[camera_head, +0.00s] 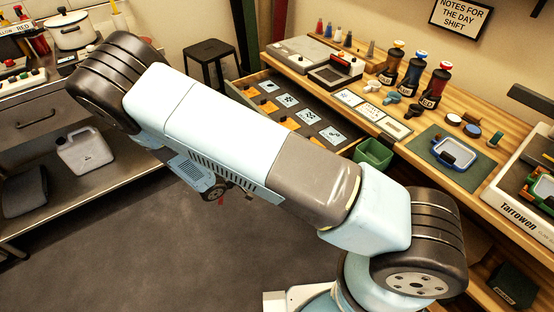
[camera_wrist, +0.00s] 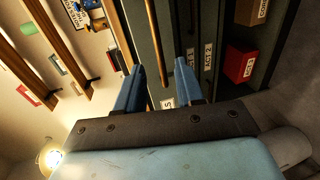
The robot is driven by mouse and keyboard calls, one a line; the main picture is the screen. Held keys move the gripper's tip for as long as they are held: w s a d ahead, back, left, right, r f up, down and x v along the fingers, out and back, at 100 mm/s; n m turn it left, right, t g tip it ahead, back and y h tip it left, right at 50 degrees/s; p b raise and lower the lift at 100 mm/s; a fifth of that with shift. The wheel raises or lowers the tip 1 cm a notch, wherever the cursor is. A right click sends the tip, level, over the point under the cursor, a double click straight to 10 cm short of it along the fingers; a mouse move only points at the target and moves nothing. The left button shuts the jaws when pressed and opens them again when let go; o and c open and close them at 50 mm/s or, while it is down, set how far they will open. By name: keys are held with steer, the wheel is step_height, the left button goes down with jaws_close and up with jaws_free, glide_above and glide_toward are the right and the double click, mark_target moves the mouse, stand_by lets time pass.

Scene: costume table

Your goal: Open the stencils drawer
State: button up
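In the head view, a wide drawer (camera_head: 322,146) stands pulled out from the wooden table. Pale cards with dark stencil patterns and orange pieces lie in it. My arm crosses in front and hides the drawer's near left part and most of its front. My gripper is mostly hidden beneath the arm in the head view. In the wrist view my gripper (camera_wrist: 158,80) has two blue fingers well apart, with nothing visibly clamped between them.
Paint bottles (camera_head: 411,72), a green mat (camera_head: 457,160) and a press marked Tarrowen (camera_head: 520,222) stand on the table. A green bin (camera_head: 374,155) is beside the drawer. A black stool (camera_head: 210,52) stands behind. The wrist view shows a red labelled box (camera_wrist: 240,64). Floor left of the arm is clear.

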steer(key=v, duration=0.6)
steer(key=shift+a+r, duration=0.1)
stand_by(0.4)
steer(key=d+r+m+g+y, duration=0.35)
steer(key=d+r, duration=0.45)
steer(key=r, duration=0.5)
steer(key=d+r+m+g+y, duration=0.2)
steer(key=d+r+g+y, duration=0.25)
steer(key=d+r, duration=0.6)
steer(key=s+d+r+t+y, duration=0.2)
steer(key=s+d+r, duration=0.2)
steer(key=s+r, duration=0.4)
steer(key=s+d+r+t+y, duration=0.3)
steer(key=s+d+r, duration=0.2)
steer(key=s+r, duration=0.4)
steer(key=shift+r+m+t, duration=0.3)
steer(key=shift+r+m, duration=0.15)
steer(key=shift+r, duration=1.5)
steer(key=shift+a, duration=0.1)
